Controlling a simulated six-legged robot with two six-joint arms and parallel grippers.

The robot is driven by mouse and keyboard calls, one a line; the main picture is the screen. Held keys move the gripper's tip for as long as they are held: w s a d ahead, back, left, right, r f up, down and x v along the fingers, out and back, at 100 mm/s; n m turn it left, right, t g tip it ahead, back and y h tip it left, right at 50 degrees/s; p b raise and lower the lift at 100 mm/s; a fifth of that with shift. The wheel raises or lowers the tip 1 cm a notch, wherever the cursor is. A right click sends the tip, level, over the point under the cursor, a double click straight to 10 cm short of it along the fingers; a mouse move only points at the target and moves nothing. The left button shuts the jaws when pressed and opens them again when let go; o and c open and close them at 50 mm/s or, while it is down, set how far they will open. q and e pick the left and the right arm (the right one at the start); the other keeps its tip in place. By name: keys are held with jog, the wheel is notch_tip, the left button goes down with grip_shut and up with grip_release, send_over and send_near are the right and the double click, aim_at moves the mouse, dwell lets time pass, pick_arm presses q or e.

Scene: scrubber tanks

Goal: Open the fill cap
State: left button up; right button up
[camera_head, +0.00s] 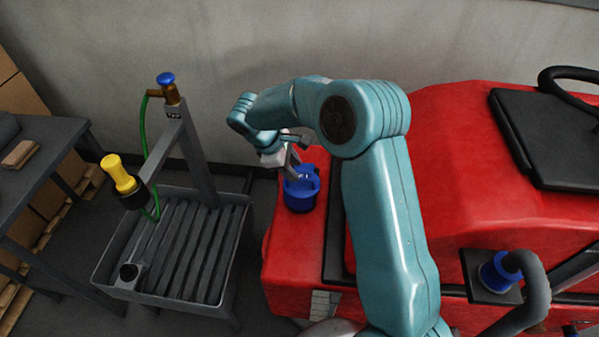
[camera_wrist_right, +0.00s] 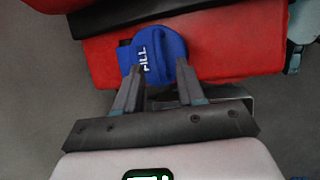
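The blue fill cap (camera_head: 301,192) sits on the front left corner of the red scrubber machine (camera_head: 295,258). In the right wrist view the cap (camera_wrist_right: 155,50) shows white "FILL" lettering. My right gripper (camera_head: 294,168) is at the cap, coming from above and behind it in the head view. In the wrist view its two fingers (camera_wrist_right: 160,67) are spread, with their tips at the near edge of the cap and a gap between them. I cannot tell whether they touch it. Whether the cap is seated or loosened is not clear. My left gripper is not in view.
A grey slatted basin (camera_head: 100,268) with a post, green hose and yellow nozzle (camera_head: 118,174) stands left of the machine. A dark table (camera_head: 42,165) is at far left. Another blue fitting (camera_head: 497,272) with a black hose is at lower right. A wall stands behind.

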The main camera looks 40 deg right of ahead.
aim_at(303, 178)
jog(key=x, duration=0.4)
jog(key=shift+w, duration=0.1)
jog(key=shift+d+f, duration=0.15)
jog(key=shift+f, duration=0.05)
grip_shut()
jog(key=shift+d, duration=0.1)
